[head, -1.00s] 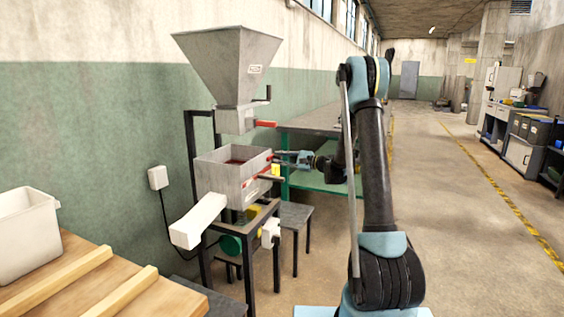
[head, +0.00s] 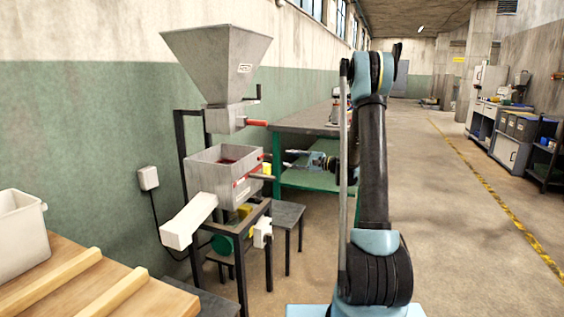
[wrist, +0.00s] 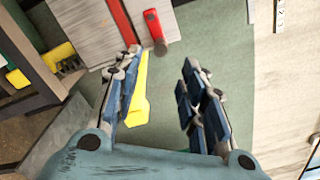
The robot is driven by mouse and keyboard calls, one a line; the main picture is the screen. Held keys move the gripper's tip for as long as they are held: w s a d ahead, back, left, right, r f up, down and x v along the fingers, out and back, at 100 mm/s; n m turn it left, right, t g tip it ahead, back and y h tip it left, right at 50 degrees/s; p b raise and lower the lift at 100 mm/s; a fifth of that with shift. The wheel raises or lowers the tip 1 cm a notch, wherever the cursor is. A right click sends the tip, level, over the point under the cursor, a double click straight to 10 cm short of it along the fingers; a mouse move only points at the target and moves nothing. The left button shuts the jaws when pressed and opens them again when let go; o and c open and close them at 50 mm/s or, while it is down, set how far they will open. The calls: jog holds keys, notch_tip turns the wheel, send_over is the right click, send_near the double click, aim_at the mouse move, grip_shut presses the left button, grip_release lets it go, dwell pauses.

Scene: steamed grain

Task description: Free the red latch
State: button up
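A grey metal machine has a hopper (head: 217,65) above an open box (head: 208,172). A red handle (head: 257,122) sticks out to the right below the hopper. Small red parts (head: 264,156) show at the box's right side. In the wrist view a red strip (wrist: 121,20) runs along grey metal, and a short red piece with a round end (wrist: 154,27) lies just right of it. I cannot tell for certain which is the latch. My gripper (wrist: 160,82) is open and empty, right of the box and apart from it; it also shows in the head view (head: 288,160).
A yellow piece (wrist: 138,98) shows behind the left finger in the wrist view. A green-framed table (head: 305,130) stands behind my gripper. A white chute (head: 187,221) sticks out at the machine's front.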

jog(key=shift+v, duration=1.25)
